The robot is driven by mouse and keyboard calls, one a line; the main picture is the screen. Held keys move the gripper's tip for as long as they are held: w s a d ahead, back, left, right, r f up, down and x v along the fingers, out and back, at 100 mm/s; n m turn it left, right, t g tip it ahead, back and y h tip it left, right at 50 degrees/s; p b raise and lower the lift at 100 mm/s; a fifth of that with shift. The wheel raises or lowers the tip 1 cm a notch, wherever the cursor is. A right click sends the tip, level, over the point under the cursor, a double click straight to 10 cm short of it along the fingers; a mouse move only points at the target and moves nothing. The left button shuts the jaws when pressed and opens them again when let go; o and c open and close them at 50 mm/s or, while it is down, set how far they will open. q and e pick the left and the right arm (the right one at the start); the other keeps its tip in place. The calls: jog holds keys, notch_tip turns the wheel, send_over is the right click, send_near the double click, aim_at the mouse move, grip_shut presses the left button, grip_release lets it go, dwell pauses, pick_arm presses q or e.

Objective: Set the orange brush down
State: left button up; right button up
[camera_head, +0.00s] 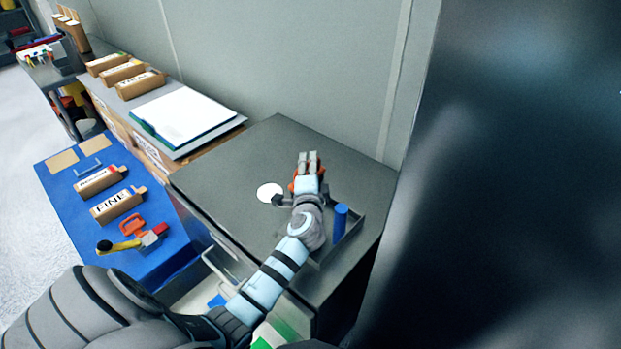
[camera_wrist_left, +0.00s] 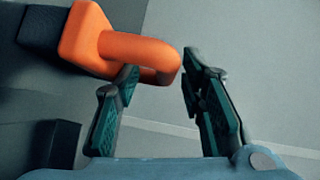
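The orange brush (camera_wrist_left: 110,42) shows in the left wrist view, with its dark bristle end (camera_wrist_left: 47,28) to the left and its looped handle reaching between my fingertips. Whether the bristles touch the worktop cannot be told. My right gripper is not in view.
A white disc (camera_head: 268,192) lies left of my gripper. A blue cylinder (camera_head: 340,222) stands to the right, by a dark tray edge (camera_head: 350,240). The worktop's back left is clear. A wall (camera_head: 280,70) rises behind. A large dark surface (camera_head: 520,180) fills the right.

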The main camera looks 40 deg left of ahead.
pick_arm(q)
jog(key=shift+s+d+r, duration=0.1)
jog(key=shift+s, duration=0.05)
jog(key=c, duration=0.3)
jog(key=shift+s+r, duration=0.2)
jog(key=shift+s, duration=0.05)
jog(key=c, duration=0.3)
jog(key=shift+s+d, duration=0.1)
jog(key=shift+s, duration=0.05)
grip_shut()
jog(key=shift+w, duration=0.2)
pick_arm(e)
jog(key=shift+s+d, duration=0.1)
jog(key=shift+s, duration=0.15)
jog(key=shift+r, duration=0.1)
